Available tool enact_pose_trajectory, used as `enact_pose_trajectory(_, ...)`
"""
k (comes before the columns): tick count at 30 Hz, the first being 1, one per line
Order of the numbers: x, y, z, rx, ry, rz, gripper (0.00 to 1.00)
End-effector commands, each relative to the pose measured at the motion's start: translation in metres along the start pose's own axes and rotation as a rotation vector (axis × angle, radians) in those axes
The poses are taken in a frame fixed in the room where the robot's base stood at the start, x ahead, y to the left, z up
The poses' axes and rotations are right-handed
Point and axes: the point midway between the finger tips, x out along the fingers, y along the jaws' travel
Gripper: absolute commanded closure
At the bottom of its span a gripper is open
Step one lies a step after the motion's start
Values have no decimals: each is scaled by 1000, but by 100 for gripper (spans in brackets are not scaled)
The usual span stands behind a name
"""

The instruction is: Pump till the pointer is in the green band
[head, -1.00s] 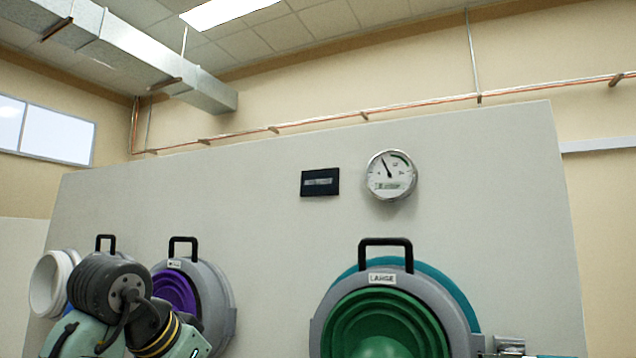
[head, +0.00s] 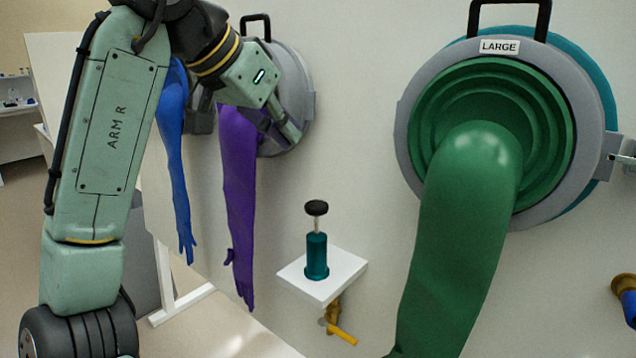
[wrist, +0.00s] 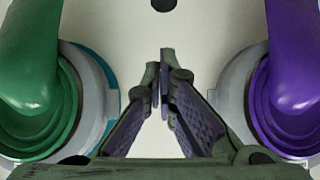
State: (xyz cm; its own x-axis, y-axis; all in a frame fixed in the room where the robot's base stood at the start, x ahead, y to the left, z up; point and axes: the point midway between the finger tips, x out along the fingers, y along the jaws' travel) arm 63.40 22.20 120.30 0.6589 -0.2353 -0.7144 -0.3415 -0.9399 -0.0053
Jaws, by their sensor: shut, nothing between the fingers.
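The hand pump (head: 317,256) is a teal upright cylinder with a thin rod and a black knob (head: 316,208) on top. It stands on a small white shelf (head: 338,284) on the panel, and its knob is raised above the body. My gripper (head: 294,134) is up and to the left of the pump, in front of the purple glove's port. In the wrist view my gripper (wrist: 163,62) has its fingers together with nothing between them. A dark round thing (wrist: 163,5) is cut off at that view's top edge; I cannot tell what it is. The gauge is out of view.
A large green glove (head: 465,240) hangs from its port right of the pump. A purple glove (head: 238,190) and a blue glove (head: 176,150) hang to the left. A yellow-handled valve (head: 340,332) sits under the shelf. Space above the pump looks clear.

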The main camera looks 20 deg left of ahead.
Motion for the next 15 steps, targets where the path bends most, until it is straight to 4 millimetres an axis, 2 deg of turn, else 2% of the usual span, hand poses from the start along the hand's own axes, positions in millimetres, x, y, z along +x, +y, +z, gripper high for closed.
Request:
enact_pose_trajectory(5,10,0,0,0,0,0,100)
enact_pose_trajectory(8,26,0,0,0,-1,0,100)
enact_pose_trajectory(15,77,0,0,-1,-3,1,100)
